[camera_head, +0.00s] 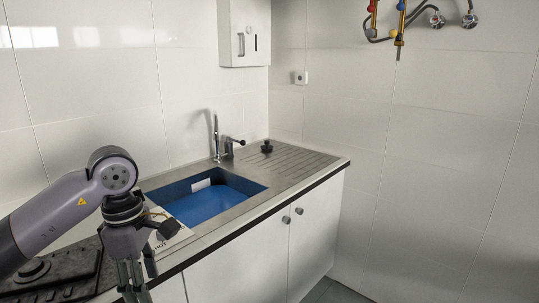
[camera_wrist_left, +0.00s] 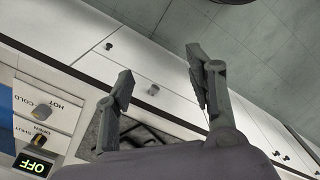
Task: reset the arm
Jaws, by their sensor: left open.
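My left arm comes in from the left in the head view. Its gripper (camera_head: 138,285) points down at the front edge of the counter, partly cut off by the bottom of the picture. In the left wrist view the two grey fingers of the gripper (camera_wrist_left: 160,75) are spread wide apart, with nothing between them. Behind the fingers are white cabinet fronts and the floor. My right gripper is in neither view.
A steel counter (camera_head: 300,165) holds a sink with a blue basin (camera_head: 205,205), a tap (camera_head: 216,140) and a black stovetop (camera_head: 45,280). A white control panel (camera_wrist_left: 45,115) marked HOT and COLD is near my gripper. White cabinets (camera_head: 240,265) stand below. Floor (camera_head: 335,292) shows right.

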